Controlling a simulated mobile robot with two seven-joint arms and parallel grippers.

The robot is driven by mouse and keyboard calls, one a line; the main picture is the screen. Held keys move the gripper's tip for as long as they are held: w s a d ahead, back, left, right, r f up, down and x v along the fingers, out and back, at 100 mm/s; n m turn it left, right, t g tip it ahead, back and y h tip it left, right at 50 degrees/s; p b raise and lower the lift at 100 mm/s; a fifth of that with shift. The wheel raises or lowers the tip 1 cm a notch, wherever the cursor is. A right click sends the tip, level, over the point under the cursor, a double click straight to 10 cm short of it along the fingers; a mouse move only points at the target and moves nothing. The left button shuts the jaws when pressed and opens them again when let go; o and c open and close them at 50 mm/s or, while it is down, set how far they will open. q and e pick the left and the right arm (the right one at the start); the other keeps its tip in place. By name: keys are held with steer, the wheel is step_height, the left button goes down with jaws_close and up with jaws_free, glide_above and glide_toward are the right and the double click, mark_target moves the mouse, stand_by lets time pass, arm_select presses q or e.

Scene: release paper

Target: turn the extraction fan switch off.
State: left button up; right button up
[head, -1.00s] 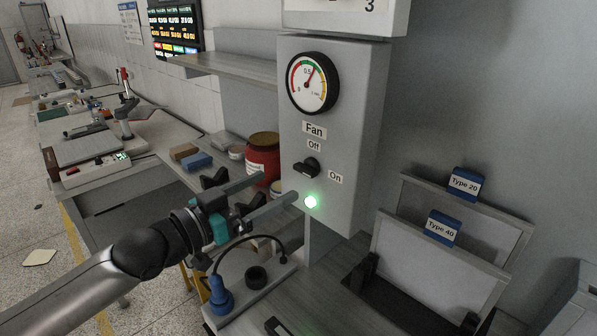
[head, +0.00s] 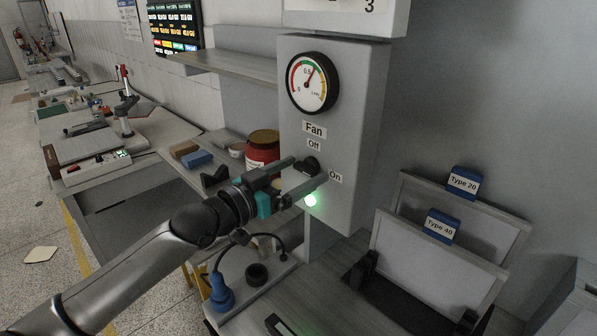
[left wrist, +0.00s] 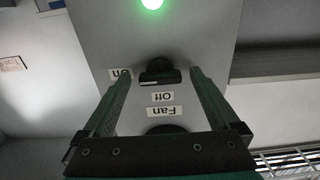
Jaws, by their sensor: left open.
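The fan switch is a black rotary knob (head: 308,166) on the front of a grey control box (head: 350,130), between the Off label (head: 314,143) and the On label (head: 335,177). A green lamp (head: 310,199) below it is lit. My left gripper (head: 308,172) is open at the box front, its fingers reaching toward the knob, one on either side. In the left wrist view the knob (left wrist: 160,72) lies between the two finger ends, and the view is upside down. Whether the fingers touch the knob cannot be told. My right gripper is not in view.
A round gauge (head: 312,82) sits above the Fan label. A red jar (head: 262,150) stands left of the box. A blue plug with a cable (head: 221,290) is below the arm. Framed panels marked Type 20 and Type 40 (head: 430,262) stand at the right.

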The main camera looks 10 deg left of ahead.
arm_select(q)
steer(key=c, duration=1.4)
steer(key=n+p, duration=0.2)
steer(key=n, duration=0.1)
steer(key=shift+r, duration=0.1)
steer(key=n+p, duration=0.1)
steer(key=n, duration=0.2)
steer(key=shift+n+p, duration=0.3)
steer(key=shift+p, duration=0.05)
steer(key=n+p, duration=0.1)
steer(key=n, duration=0.4)
steer(key=n+p, duration=0.1)
steer(key=n, duration=0.5)
steer(key=shift+n, duration=0.4)
